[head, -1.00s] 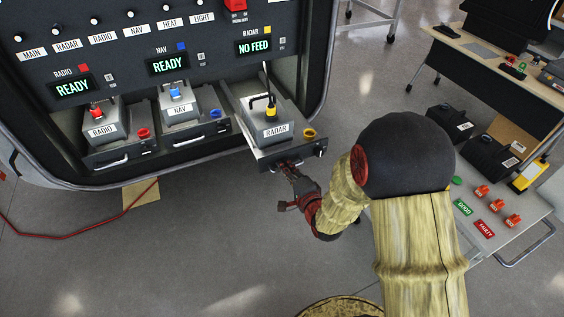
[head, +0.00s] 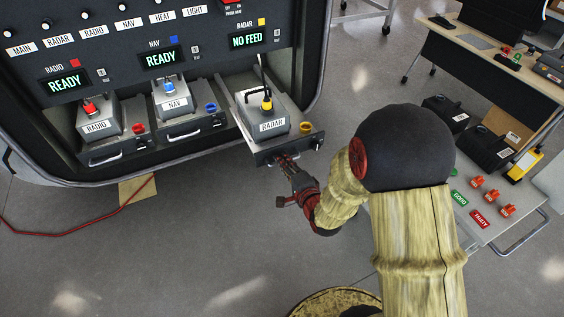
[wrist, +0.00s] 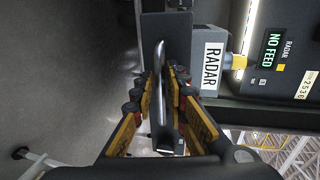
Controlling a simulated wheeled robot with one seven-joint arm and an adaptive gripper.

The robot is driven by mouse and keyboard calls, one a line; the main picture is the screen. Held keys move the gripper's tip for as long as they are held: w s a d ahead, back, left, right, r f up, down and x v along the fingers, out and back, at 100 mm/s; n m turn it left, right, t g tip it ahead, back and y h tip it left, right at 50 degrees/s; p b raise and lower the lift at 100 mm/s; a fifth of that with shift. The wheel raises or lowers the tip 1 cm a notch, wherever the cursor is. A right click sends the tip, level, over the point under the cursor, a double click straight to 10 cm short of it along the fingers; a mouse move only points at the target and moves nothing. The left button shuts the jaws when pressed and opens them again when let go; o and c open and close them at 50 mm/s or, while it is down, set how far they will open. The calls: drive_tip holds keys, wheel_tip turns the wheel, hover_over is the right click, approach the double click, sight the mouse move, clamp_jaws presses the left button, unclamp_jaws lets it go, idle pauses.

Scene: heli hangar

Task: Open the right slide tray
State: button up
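The right slide tray (head: 262,151) is the one carrying the RADAR box (head: 265,114). It sticks out of the cabinet, farther than the two trays to its left. My gripper (head: 283,159) is at the front of this tray, at its handle. In the wrist view, the silver handle (wrist: 159,56) runs upright between the two fingers of my gripper (wrist: 158,85). The fingers are close together around it and appear shut on it, though the exact contact is partly hidden.
The RADIO tray (head: 100,158) and the NAV tray (head: 185,134) sit to the left. The display above the right tray (head: 253,40) reads NO FEED. A cart (head: 515,225) with orange pieces and cards stands at right.

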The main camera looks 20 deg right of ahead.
drive_tip(key=v, duration=1.1)
drive_tip(key=shift+s, duration=0.15)
